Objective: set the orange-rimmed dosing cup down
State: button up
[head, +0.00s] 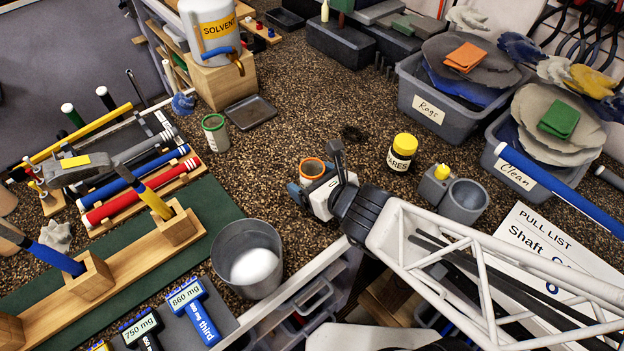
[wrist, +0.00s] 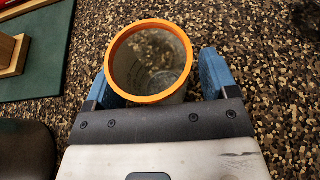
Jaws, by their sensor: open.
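The orange-rimmed dosing cup (head: 312,168) is on the speckled bench top in the head view, with my gripper (head: 308,180) around it. In the wrist view the clear cup (wrist: 150,62) has its orange rim facing up toward the camera, and the bench shows through it. The blue fingers of my gripper (wrist: 155,82) are open, one on each side of the cup. A gap shows between the cup and the right finger. The left finger is close to the rim, and I cannot tell if it touches. The cup's base is hidden in the head view.
A green-rimmed cup (head: 214,133) stands by a dark tray (head: 250,112). A grey bucket (head: 235,280) is at front left of my gripper. A yellow-capped jar (head: 402,153) and a grey cup holder (head: 464,201) stand right. Bare bench lies behind the cup.

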aim_at(320, 176)
jog(key=c, duration=1)
jog(key=shift+c, duration=0.2)
jog(key=shift+r, duration=0.1)
jog(key=shift+r, duration=1.5)
jog(key=shift+s+d+r, duration=0.1)
jog(key=shift+s+r, duration=0.05)
jog(key=shift+r, duration=0.05)
jog(key=s+d, duration=0.1)
jog(key=s, duration=0.2)
jog(key=s+d, duration=0.2)
jog(key=s, duration=0.1)
jog(key=s+d+r, duration=0.1)
jog(key=s+d, duration=0.1)
jog(key=s, duration=0.1)
jog(key=shift+s+d, duration=0.1)
jog(key=shift+s, duration=0.1)
jog(key=shift+s+d, duration=0.15)
jog(key=shift+s, duration=0.15)
jog(key=shift+s+d+r, duration=0.1)
jog(key=shift+s+d, duration=0.4)
jog(key=shift+s, duration=0.35)
jog(key=shift+s+d+r, duration=0.1)
jog(key=shift+s+d, duration=0.35)
jog(key=shift+s, duration=0.4)
